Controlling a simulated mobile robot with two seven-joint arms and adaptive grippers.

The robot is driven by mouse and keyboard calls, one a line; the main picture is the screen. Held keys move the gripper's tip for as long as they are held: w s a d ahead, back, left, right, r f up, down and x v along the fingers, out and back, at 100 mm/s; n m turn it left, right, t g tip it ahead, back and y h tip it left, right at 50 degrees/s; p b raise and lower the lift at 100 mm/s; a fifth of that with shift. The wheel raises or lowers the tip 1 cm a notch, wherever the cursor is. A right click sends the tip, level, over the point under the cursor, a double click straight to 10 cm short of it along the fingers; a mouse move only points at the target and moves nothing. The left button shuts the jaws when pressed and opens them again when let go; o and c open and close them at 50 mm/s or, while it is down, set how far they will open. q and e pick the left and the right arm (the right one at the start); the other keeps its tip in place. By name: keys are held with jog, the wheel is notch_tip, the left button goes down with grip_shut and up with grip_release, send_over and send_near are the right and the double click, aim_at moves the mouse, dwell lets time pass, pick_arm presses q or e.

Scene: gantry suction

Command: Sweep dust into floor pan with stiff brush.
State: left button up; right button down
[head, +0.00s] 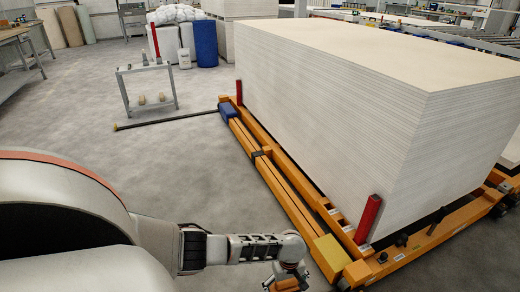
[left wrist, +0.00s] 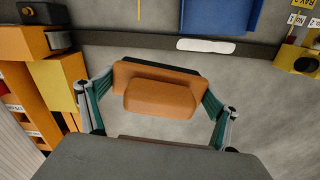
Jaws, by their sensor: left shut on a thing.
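In the left wrist view, my left gripper (left wrist: 160,98) is shut on an orange-brown block with a dark edge, which looks like the brush (left wrist: 160,96). One finger presses on each of its sides. Its bristles are not clearly seen. A blue object that looks like the floor pan (left wrist: 212,14) is at the top, beyond the brush and apart from it. A flat white patch, perhaps the dust (left wrist: 205,44), lies on a dark floor strip between them. In the head view, my left arm reaches to the bottom edge, where the gripper is mostly cut off. My right gripper is not in view.
A tall stack of pale boards (head: 350,100) stands on an orange lift frame (head: 285,195) with red posts (head: 369,218), right of my arm. A small grey stand (head: 147,84) is farther back. Grey floor (head: 180,160) is open between.

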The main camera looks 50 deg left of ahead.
pick_arm(q)
jog(key=s+a+f+n+b, duration=0.1)
jog(key=s+f+b, duration=0.1)
jog(key=s+f, duration=0.2)
jog(key=s+a+f+b, duration=0.2)
jog(key=s+f+b, duration=0.1)
jog(key=f, duration=0.7)
jog(key=s+a+f+n+b, duration=0.1)
jog(key=s+a+f+b, duration=0.1)
jog(key=s+f, duration=0.4)
jog(key=shift+a+f+n+b, duration=0.15)
jog(key=shift+f+n+b, duration=0.2)
jog(key=shift+f, duration=0.55)
jog(key=shift+w+f+b, duration=0.3)
jog(key=shift+f+b, duration=0.1)
jog(key=shift+b, duration=0.1)
jog(key=shift+w, duration=0.15)
jog(key=shift+w+r, duration=0.1)
jog(key=shift+w, duration=0.15)
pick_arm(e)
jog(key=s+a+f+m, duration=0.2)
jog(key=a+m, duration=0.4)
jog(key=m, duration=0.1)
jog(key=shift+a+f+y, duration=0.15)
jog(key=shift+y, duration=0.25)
pick_arm(q)
jog(key=shift+o, duration=0.4)
jog(key=c, duration=0.5)
jog(key=shift+o, duration=0.2)
